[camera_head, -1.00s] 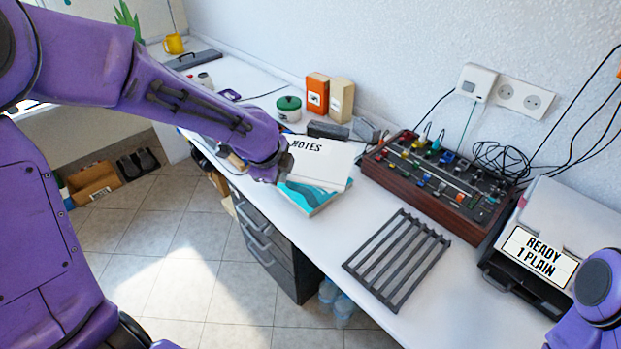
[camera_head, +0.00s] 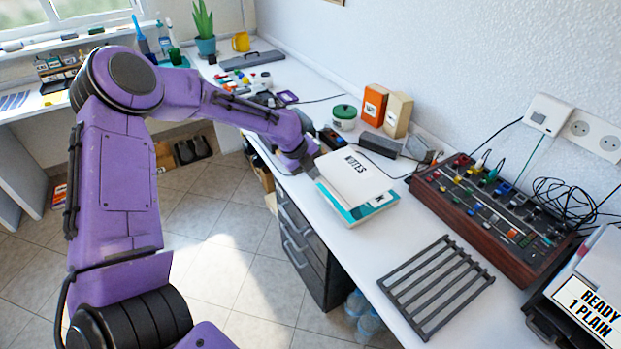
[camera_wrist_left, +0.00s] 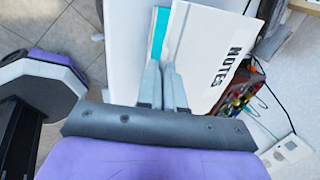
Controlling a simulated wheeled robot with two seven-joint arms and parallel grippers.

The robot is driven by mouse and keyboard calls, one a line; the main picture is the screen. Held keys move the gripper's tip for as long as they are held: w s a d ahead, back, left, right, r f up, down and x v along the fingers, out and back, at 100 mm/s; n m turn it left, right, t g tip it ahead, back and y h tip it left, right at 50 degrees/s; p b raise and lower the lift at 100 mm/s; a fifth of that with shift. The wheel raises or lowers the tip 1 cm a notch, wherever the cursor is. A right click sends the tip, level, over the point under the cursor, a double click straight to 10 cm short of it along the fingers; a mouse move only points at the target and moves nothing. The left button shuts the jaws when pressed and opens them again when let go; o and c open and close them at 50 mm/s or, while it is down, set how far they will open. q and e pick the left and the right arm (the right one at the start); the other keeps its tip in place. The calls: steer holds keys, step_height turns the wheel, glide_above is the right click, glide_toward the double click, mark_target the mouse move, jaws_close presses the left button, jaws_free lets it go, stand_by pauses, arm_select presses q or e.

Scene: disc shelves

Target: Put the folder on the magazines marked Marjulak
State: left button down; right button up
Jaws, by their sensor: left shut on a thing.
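The white folder marked NOTES (camera_head: 355,178) is held at its left edge by my left gripper (camera_head: 312,166). In the left wrist view, the fingers of the left gripper (camera_wrist_left: 165,85) are closed on the edge of the folder (camera_wrist_left: 212,50). Teal and white magazines (camera_head: 368,210) lie on the desk beneath the folder, which covers most of them. A teal strip of the magazines (camera_wrist_left: 160,32) shows in the left wrist view. No Marjulak mark is readable. I cannot tell whether the folder touches the magazines. My right gripper is out of view.
A dark slatted rack (camera_head: 436,287) lies on the desk in front. A wooden-sided control panel (camera_head: 490,215) stands to the right, with a printer (camera_head: 590,300) beyond it. Dark boxes (camera_head: 379,145) and a green-lidded pot (camera_head: 344,117) stand behind the folder.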

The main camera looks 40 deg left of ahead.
arm_select(q)
steer(key=f, duration=0.1)
steer(key=w+a+f, duration=0.1)
steer(key=f, duration=0.1)
steer(key=f+p, duration=0.1)
steer(key=f, duration=0.1)
steer(key=shift+w+a+f, duration=0.15)
steer(key=shift+w+a, duration=0.05)
steer(key=shift+a, duration=0.2)
steer(key=shift+f, duration=0.35)
steer(key=c, duration=1.3)
jaws_free()
